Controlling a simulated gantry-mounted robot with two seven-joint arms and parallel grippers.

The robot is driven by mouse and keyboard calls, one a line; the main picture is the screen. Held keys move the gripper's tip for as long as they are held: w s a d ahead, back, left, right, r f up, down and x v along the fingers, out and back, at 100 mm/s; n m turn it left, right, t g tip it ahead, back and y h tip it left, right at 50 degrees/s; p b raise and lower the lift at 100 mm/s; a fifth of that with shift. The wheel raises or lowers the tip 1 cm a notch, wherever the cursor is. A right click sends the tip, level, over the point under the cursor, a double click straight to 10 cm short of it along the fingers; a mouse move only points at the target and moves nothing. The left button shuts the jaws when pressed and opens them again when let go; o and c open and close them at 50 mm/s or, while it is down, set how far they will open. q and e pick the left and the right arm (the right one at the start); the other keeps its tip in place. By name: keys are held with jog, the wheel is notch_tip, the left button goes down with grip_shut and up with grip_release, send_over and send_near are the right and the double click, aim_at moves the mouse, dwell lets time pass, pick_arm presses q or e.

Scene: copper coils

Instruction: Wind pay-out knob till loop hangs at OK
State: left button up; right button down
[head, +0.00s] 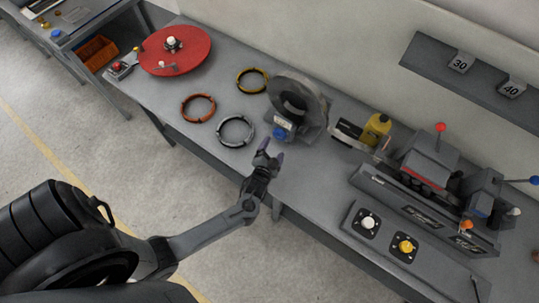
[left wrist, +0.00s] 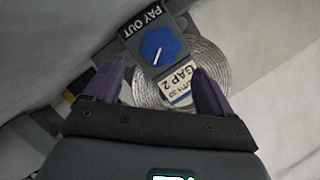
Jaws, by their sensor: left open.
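The blue pay-out knob (head: 280,132) sits on the front of a grey stand that carries a dark reel (head: 300,97), at the middle of the bench. In the left wrist view the knob (left wrist: 160,47) has a white pointer line and sits beside a "PAY OUT" label (left wrist: 142,23). A "GAP 2" tag (left wrist: 178,84) and silver wound wire (left wrist: 208,62) lie near it. My left gripper (head: 269,152) is open and empty, its purple fingers (left wrist: 160,80) just short of the knob and apart from it. I cannot make out a hanging loop or an OK mark. My right gripper is not in view.
Orange (head: 198,108), yellow (head: 252,80) and grey (head: 235,131) rings lie left of the stand. A red turntable (head: 175,49) is at the far left.

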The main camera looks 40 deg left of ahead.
pick_arm(q)
jog(key=shift+v, duration=2.2)
jog(key=shift+s, duration=0.1)
jog(key=s+d+r+g+h+p, duration=0.1)
jog(key=s+r+h+p, duration=0.15)
jog(key=r+p, duration=0.4)
jog(key=s+d+r+g+h+p, duration=0.1)
jog(key=s+d+r+h+p, duration=0.15)
jog(key=r, duration=0.75)
jog(key=s+d+r+n+g+p, duration=0.1)
jog(key=s+r+g, duration=0.2)
jog(key=s, duration=0.3)
jog(key=s+d+r+n+g+h, duration=0.1)
jog(key=s+d+r+g, duration=0.1)
jog(key=s+r+g, duration=0.2)
jog(key=shift+s+d+g+p, duration=0.3)
jog(key=shift+s+g+p, duration=0.1)
jog(key=shift+s, duration=0.6)
